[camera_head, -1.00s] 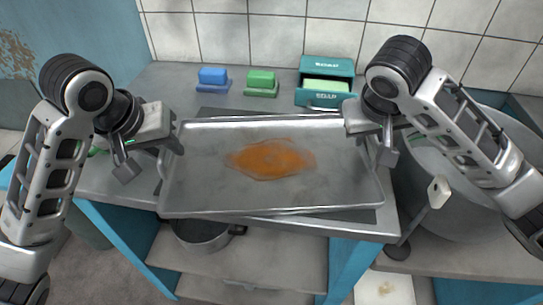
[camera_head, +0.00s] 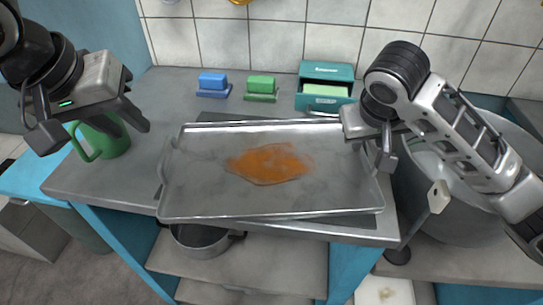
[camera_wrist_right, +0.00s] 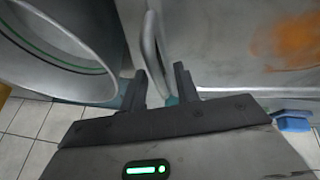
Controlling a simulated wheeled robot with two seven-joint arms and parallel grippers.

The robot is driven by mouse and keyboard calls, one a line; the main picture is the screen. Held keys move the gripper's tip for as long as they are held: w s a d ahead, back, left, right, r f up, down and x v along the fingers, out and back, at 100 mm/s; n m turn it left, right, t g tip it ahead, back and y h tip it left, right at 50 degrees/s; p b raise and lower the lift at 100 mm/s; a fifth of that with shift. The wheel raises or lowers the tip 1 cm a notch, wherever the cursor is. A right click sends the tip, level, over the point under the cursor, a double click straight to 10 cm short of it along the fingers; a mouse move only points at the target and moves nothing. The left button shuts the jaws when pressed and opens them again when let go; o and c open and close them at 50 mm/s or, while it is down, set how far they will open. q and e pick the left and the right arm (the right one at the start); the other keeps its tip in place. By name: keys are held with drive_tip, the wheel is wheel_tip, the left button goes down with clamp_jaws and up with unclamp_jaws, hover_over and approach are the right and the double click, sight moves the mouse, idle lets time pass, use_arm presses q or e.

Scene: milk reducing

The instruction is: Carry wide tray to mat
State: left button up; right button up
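The wide metal tray (camera_head: 210,190), with an orange-brown stain in its middle, lies flat on the counter. A dark grey mat (camera_head: 345,220) shows under its lower right edge and behind its far edge. Most of the mat is hidden by the tray. My left gripper (camera_head: 92,130) is open and empty, up and left of the tray, apart from its left handle (camera_head: 162,170). My right gripper (camera_head: 372,150) is at the tray's right end. In the right wrist view its fingers (camera_wrist_right: 158,88) are spread, with the tray's handle (camera_wrist_right: 152,50) between them.
A green mug (camera_head: 105,140) stands near my left gripper. Blue (camera_head: 213,84) and green (camera_head: 261,88) blocks and a teal box (camera_head: 325,85) stand behind the tray. A large metal pot (camera_head: 450,210) is at the right. A pan (camera_head: 200,240) sits on the shelf below.

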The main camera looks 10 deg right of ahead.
drive_tip(key=shift+r, duration=0.3)
use_arm(q)
drive_tip(key=shift+s+r, duration=0.1)
drive_tip(key=shift+r, duration=0.15)
use_arm(e)
drive_tip(key=v, duration=1.1)
drive_tip(key=shift+s+r, duration=0.15)
drive_tip(key=shift+s, duration=0.05)
drive_tip(key=shift+a, duration=0.1)
